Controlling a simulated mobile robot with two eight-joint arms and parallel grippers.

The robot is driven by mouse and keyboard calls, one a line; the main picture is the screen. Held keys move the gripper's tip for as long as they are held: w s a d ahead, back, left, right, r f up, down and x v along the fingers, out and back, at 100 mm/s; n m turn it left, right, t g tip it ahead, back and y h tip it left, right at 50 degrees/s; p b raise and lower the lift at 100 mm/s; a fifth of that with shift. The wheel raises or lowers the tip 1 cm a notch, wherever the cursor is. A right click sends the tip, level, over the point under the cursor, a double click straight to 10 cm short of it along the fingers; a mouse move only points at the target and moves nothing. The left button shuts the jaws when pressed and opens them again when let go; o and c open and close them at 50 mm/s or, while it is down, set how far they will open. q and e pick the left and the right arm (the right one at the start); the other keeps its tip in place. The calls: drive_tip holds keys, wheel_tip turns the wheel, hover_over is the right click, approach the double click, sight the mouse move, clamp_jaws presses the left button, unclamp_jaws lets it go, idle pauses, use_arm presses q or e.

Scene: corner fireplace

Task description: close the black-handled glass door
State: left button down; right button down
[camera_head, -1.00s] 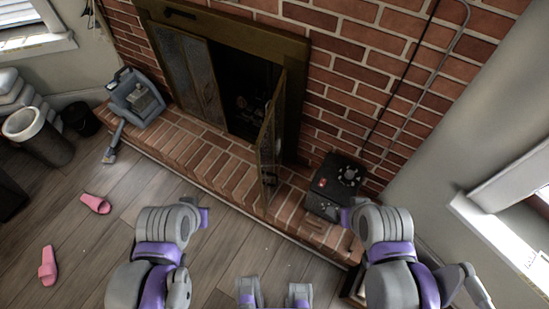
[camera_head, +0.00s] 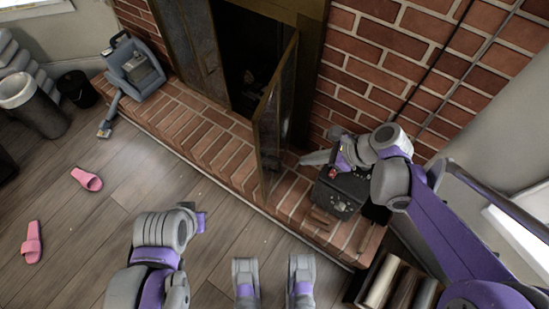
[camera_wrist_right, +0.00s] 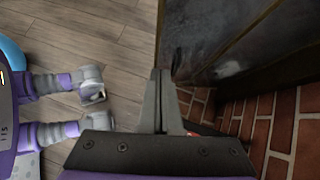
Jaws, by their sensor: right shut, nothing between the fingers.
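The glass door (camera_head: 268,120) of the fireplace stands open in the head view, swung out from the right side of the opening over the brick hearth. Its framed, dusty glass panel (camera_wrist_right: 215,45) fills the upper right of the right wrist view. My right gripper (camera_head: 308,158) is shut and empty, just right of the door, low over the hearth. In the wrist view its fingers (camera_wrist_right: 160,78) are closed together beside the door's edge; contact is unclear.
A black box (camera_head: 340,195) sits on the hearth below my right wrist. A log holder (camera_head: 395,285) stands at lower right. A grey-blue vacuum (camera_head: 138,68) is at the hearth's left.

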sight(261, 161)
drive_tip(key=shift+w+a+r+b+x, duration=0.1)
drive_tip(key=shift+a+r+b+x, duration=0.3)
drive_tip(key=shift+x, duration=1.7)
drive_tip(key=shift+w+a+r+b+x, duration=0.15)
drive_tip(key=shift+a+r+b+x, duration=0.25)
drive_tip(key=shift+x, duration=1.75)
drive_tip(key=shift+w+a+r+b+x, duration=0.1)
drive_tip(key=shift+a+r+b+x, duration=0.3)
drive_tip(key=shift+x, duration=1.7)
drive_tip(key=shift+d+f, duration=0.15)
